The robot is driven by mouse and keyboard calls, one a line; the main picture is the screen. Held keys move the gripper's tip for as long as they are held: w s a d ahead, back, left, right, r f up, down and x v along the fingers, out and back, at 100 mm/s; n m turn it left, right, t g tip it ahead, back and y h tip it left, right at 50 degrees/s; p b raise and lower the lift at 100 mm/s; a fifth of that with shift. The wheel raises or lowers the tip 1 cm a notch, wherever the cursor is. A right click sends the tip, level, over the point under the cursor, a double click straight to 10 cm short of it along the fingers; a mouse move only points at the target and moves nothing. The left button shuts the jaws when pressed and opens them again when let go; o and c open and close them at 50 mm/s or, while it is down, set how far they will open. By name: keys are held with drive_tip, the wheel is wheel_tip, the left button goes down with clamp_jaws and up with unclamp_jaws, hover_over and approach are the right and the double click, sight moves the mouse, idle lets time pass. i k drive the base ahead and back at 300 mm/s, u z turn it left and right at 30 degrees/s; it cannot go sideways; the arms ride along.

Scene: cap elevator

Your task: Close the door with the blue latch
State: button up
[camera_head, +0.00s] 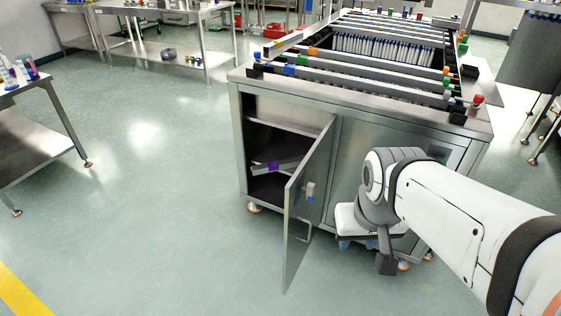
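The cabinet door (309,205) is a flat steel panel. It stands open, swung outward from the front of the steel machine, with its hinge side at the right of the opening. A small latch (310,192) with a pale upper part and a blue lower part sits on the door's face, above a bar handle (302,227). My gripper (357,241) is low in front of the machine, to the right of the door and apart from it in the picture. My wrist partly hides it, and its fingers are too unclear to tell open from shut.
The open compartment (262,140) holds a bar with a purple block (272,167). The steel machine (400,150) carries rails with coloured blocks on top. A table (40,85) stands at the left, and another (170,45) at the back. The floor left of the door is clear.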

sight(303, 216)
drive_tip(key=i, duration=1)
drive_tip(key=u, duration=0.2)
drive_tip(key=k, duration=0.4)
drive_tip(key=z, duration=0.1)
